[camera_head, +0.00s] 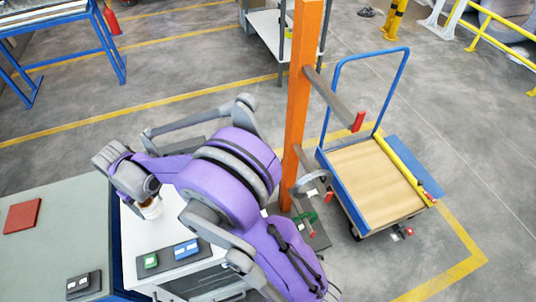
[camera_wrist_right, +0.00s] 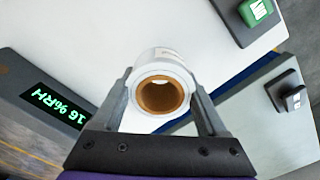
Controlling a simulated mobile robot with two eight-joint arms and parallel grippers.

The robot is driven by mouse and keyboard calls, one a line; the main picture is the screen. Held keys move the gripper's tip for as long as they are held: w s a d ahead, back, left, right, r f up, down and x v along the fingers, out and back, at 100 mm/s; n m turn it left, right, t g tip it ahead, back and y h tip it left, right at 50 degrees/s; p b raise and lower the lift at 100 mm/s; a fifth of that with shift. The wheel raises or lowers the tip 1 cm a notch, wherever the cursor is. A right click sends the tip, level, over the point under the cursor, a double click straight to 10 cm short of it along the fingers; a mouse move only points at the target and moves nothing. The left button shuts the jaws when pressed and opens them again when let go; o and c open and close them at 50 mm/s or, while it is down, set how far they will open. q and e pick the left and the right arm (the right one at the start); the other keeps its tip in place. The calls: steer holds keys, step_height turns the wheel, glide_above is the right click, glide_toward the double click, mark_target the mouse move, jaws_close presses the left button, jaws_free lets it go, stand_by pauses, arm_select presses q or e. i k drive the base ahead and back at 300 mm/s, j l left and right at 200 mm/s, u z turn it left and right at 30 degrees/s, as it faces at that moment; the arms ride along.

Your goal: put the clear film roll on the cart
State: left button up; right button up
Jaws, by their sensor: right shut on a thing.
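The clear film roll, whitish with a brown cardboard core, is between the fingers of my right gripper. It shows end-on in the right wrist view (camera_wrist_right: 160,63). In the head view only a small part of it (camera_head: 151,210) shows below my right gripper (camera_head: 142,198), at the white worktop. My right gripper is shut on the roll; whether the roll touches the worktop cannot be told. The cart (camera_head: 366,183) stands at the right, with a blue push handle and a tan bed. My left gripper is not in view.
An orange post (camera_head: 303,100) with side arms stands between the worktop (camera_head: 135,262) and the cart. A yellow tube (camera_head: 402,165) lies along the cart's right side. Green and blue devices (camera_head: 178,254) sit on the worktop. The tan bed's middle is clear.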

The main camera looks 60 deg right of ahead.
mark_target(383, 195)
steer(key=k, duration=0.7)
steer(key=k+z, duration=0.3)
steer(key=k+l+z, duration=0.1)
steer(key=k+z, duration=0.2)
steer(key=i+l+z, duration=0.1)
steer(key=l+z, duration=0.15)
steer(key=z, duration=0.2)
steer(key=i+l+z, duration=0.1)
steer(key=z, duration=0.35)
steer(key=i+l, duration=0.25)
steer(key=l, duration=0.15)
steer(key=i+l, duration=0.25)
steer(key=l, duration=0.15)
steer(key=i+l, duration=0.25)
steer(key=l, duration=0.15)
steer(key=i+l, duration=0.2)
steer(key=l, duration=0.2)
